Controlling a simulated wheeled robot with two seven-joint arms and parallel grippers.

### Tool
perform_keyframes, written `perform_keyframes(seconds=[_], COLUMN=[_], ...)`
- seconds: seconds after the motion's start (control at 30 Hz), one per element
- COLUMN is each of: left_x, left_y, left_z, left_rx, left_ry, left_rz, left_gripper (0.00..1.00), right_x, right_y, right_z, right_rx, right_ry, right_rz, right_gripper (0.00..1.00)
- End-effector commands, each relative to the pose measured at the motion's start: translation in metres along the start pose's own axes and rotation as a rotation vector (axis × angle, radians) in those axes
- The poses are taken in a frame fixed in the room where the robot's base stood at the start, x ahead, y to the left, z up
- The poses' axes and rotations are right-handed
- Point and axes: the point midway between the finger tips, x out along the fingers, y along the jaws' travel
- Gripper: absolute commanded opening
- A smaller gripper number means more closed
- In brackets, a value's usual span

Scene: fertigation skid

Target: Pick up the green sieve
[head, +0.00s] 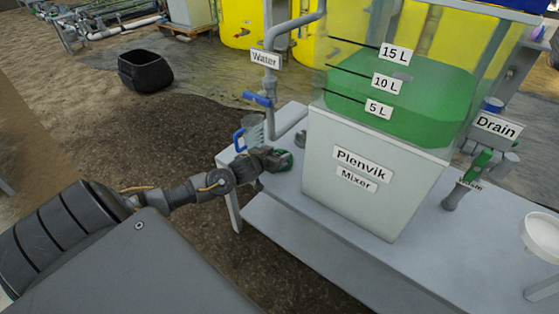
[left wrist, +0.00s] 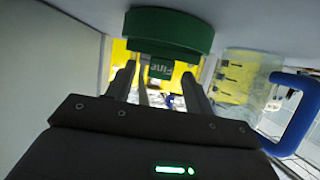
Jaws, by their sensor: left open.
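The green sieve (head: 286,161) sits on the grey bench at the left side of the mixer tank. In the left wrist view the green sieve (left wrist: 170,32) shows as a green round rim, with a green tab reading "Fine" below it. My left gripper (head: 272,158) reaches in from the left and is right beside the sieve, hiding part of it. In the left wrist view my left gripper (left wrist: 160,82) is open, with one finger on each side of the tab. I cannot tell whether the fingers touch it. My right gripper is not in view.
A clear jug with a blue handle (head: 240,139) stands just behind my left gripper; its handle (left wrist: 295,112) is close on the right in the left wrist view. The Plenvik mixer tank (head: 345,196) stands right of the sieve. The water pipe (head: 271,80) rises behind.

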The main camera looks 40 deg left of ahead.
Motion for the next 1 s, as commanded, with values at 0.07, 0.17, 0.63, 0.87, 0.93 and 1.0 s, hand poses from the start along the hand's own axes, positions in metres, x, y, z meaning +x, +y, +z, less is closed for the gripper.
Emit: perform_keyframes(seconds=[0.07,0.17,0.63,0.87,0.93,1.0], left_x=[0.0,0.0,-0.001,-0.007,-0.011,-0.016], left_y=[0.0,0.0,0.0,-0.001,-0.001,0.0], left_z=[0.0,0.0,-0.001,-0.017,-0.027,-0.038], left_rx=[0.0,0.0,0.0,-0.001,-0.001,-0.001], left_ry=[0.0,0.0,0.001,0.002,0.003,0.003], left_rz=[0.0,0.0,-0.001,0.0,-0.001,0.0], left_gripper=[0.45,0.32,0.04,0.04,0.04,0.04], right_x=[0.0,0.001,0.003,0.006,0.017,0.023], right_y=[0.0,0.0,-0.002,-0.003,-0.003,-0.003], right_z=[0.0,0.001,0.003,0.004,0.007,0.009], right_rx=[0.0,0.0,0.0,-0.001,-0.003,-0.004], right_ry=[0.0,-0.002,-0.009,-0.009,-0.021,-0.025], right_rz=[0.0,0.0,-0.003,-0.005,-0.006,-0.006], right_gripper=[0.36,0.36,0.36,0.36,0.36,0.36])
